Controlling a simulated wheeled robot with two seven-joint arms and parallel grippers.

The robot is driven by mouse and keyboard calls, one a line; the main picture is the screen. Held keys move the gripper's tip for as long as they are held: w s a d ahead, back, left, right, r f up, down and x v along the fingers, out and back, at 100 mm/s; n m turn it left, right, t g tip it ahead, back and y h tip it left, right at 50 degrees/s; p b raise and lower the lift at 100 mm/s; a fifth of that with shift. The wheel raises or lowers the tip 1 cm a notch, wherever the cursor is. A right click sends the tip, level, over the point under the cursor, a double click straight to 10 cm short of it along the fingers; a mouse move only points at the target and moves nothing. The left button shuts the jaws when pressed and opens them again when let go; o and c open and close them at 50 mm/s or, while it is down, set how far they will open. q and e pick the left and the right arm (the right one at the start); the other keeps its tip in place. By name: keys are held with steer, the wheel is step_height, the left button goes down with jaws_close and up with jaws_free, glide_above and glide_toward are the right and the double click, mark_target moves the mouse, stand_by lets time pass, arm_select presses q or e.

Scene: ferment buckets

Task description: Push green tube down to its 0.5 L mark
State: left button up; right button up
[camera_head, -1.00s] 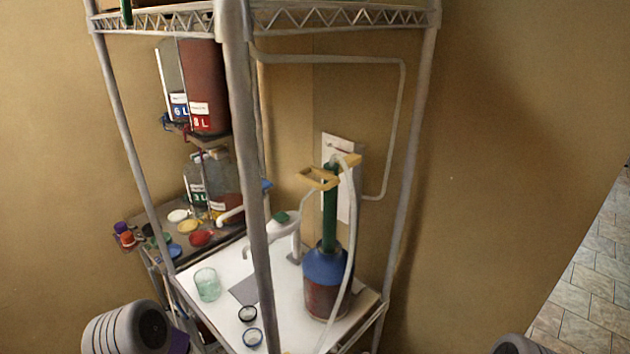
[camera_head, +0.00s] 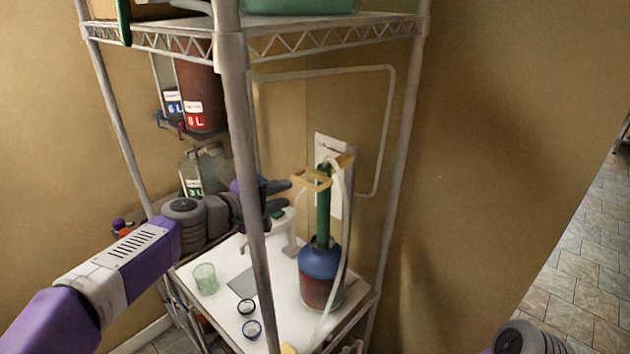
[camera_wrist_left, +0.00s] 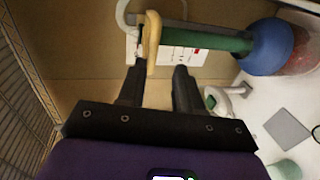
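The green tube (camera_head: 323,215) stands upright in the neck of a blue-shouldered vessel (camera_head: 320,262) holding dark red liquid. A yellow handle (camera_head: 313,180) is at the tube's top, and a pale hose hangs from there. Any mark on the tube is too small to read. My left gripper (camera_head: 288,194) is just left of the handle. In the left wrist view my left gripper (camera_wrist_left: 160,82) is open, its fingers apart, with the yellow handle (camera_wrist_left: 152,40) beyond the tips and the green tube (camera_wrist_left: 215,40) running right. I cannot tell whether a finger touches the handle. My right gripper is out of view.
A rack post (camera_head: 250,200) stands in front of my left wrist. On the white counter (camera_head: 280,325) are a glass (camera_head: 205,279), a grey plate (camera_head: 242,284) and two dark rings. A white faucet (camera_head: 280,228) is behind. A wire shelf (camera_head: 330,27) hangs above.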

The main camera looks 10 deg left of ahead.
mark_target(302, 184)
arm_select(q)
steer(key=x, duration=0.2)
steer(key=p+x, duration=0.1)
steer(key=x, duration=0.4)
steer(key=shift+w+d+r, duration=0.25)
steer(key=shift+d+r, duration=0.05)
steer(key=shift+r, duration=0.05)
jaws_close()
